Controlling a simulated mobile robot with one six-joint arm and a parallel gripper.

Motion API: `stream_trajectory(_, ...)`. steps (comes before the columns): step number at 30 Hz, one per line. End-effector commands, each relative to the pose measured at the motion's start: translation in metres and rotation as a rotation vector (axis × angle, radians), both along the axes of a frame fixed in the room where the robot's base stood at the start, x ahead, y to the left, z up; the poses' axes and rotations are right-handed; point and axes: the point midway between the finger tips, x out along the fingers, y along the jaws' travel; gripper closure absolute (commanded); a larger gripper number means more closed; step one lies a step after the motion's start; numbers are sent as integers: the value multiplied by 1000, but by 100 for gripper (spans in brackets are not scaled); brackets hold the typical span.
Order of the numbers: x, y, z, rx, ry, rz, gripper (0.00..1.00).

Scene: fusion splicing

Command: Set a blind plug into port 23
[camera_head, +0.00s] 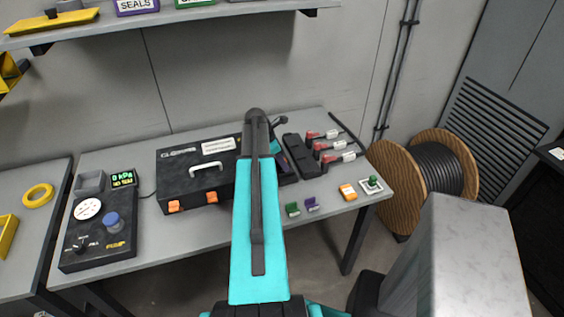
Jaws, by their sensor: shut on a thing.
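My teal arm reaches up the middle of the picture over the workbench (195,231). My gripper cannot be made out; the arm hides the area beyond its far end. No blind plug can be identified for sure, and no port marked 23 is readable. Small green (292,209) and purple (311,204) pieces lie near the bench's front edge, with an orange piece (348,192) to their right. A green knob-like piece (372,183) stands on a small white plate at the right front corner.
A black case (183,178) with orange latches lies left of my arm. A pump unit (98,235) with gauge and display stands at the left. Several red-and-white tools (337,157) lie at the right. A wooden cable reel (402,182) stands beyond the bench.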

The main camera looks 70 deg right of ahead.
Motion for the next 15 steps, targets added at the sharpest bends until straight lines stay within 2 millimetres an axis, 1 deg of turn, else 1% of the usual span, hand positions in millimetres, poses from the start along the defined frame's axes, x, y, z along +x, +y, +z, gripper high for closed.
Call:
stream_trajectory(6, 1, 0, -3, 0, 0, 1, 90)
stream_trajectory(7, 1, 0, -3, 0, 0, 1, 66)
stream_trajectory(10, 1, 0, -3, 0, 0, 1, 49)
stream_trajectory(11, 1, 0, -3, 0, 0, 1, 46)
stream_trajectory(15, 1, 0, -3, 0, 0, 1, 46)
